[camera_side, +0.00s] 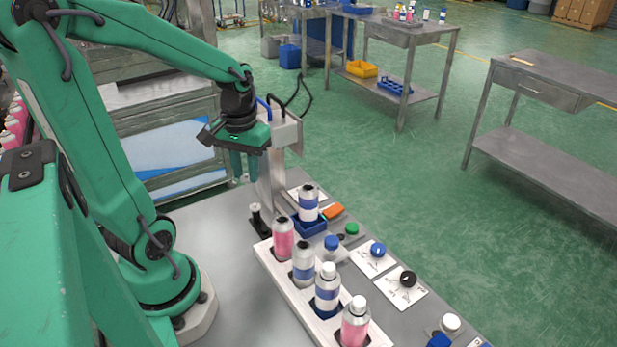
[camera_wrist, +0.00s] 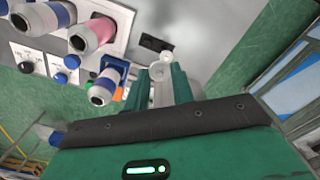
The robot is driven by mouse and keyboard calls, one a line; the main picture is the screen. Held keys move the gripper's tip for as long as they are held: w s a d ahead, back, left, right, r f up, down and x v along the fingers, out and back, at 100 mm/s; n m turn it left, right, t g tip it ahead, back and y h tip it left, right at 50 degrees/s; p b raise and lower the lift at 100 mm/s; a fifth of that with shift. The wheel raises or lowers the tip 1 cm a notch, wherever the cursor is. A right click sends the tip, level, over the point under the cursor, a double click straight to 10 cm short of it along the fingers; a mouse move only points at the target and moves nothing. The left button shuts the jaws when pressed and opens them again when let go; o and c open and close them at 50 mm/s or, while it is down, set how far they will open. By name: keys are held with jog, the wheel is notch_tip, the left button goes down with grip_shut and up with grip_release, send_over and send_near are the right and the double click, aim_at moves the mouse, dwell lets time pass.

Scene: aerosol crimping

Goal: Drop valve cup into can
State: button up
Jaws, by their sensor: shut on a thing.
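My gripper (camera_side: 244,164) points down beside the grey press column, above the bench and behind the row of cans. In the wrist view its green fingers (camera_wrist: 163,86) are closed on a small pale piece (camera_wrist: 160,76), which I take as the valve cup; its shape is partly hidden by the fingers. In the side view the cup cannot be made out. An open-topped white and blue can (camera_side: 308,204) stands upright in a blue holder (camera_side: 309,226); it also shows in the wrist view (camera_wrist: 105,84). The gripper is apart from this can.
A white rack (camera_side: 272,266) holds several pink and blue cans in front. A black base (camera_side: 262,229) with a pale post (camera_side: 256,209) stands below the gripper. The grey press (camera_side: 270,185) rises close beside it.

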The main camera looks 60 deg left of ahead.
jog(key=shift+n, duration=0.3)
jog(key=r, duration=0.4)
jog(key=shift+a+r, duration=0.1)
jog(key=shift+a, duration=0.25)
jog(key=shift+w+d+r, duration=0.25)
jog(key=shift+w+r, duration=0.35)
jog(key=shift+r, duration=0.1)
jog(key=m, duration=0.2)
send_over(308, 190)
jog(key=f, duration=0.3)
jog(key=shift+s+a, duration=0.4)
jog(key=shift+w+d+f, duration=0.15)
jog(key=shift+w+d, duration=0.25)
jog(key=shift+d, duration=0.05)
jog(key=shift+f, duration=0.15)
jog(key=shift+f, duration=1.4)
jog(key=shift+f, duration=0.2)
